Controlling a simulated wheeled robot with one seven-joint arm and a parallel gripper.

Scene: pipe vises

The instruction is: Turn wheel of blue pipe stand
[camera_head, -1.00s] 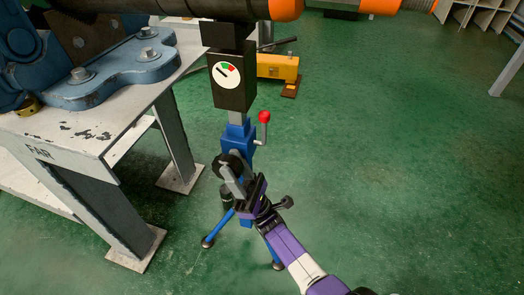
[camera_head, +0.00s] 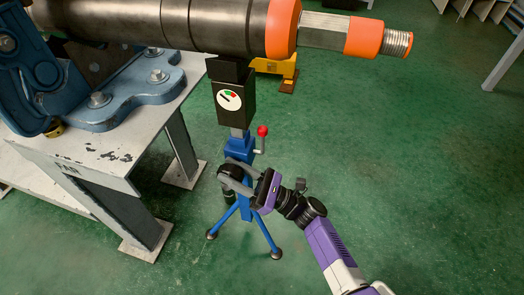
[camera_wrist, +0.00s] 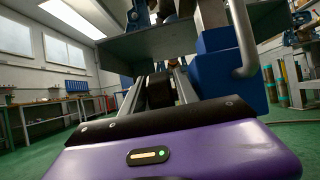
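The blue pipe stand (camera_head: 240,150) stands on tripod legs under a dark pipe, with a black box and a round dial (camera_head: 229,99) at its top. Its black wheel (camera_head: 229,178) is on the stand's left side and partly hidden by my fingers. My gripper (camera_head: 235,173) comes from the lower right, with one grey finger above the wheel and one below. In the wrist view my gripper (camera_wrist: 160,92) has the dark wheel (camera_wrist: 160,90) between its two fingers. I cannot tell whether the fingers press on it. The dial needle tilts to the upper left.
The dark pipe (camera_head: 190,25) with orange collars runs across above. A grey table (camera_head: 120,150) with a blue vise (camera_head: 120,95) is close at the left. A red-knobbed lever (camera_head: 262,132) sticks out from the stand. The green floor to the right is clear.

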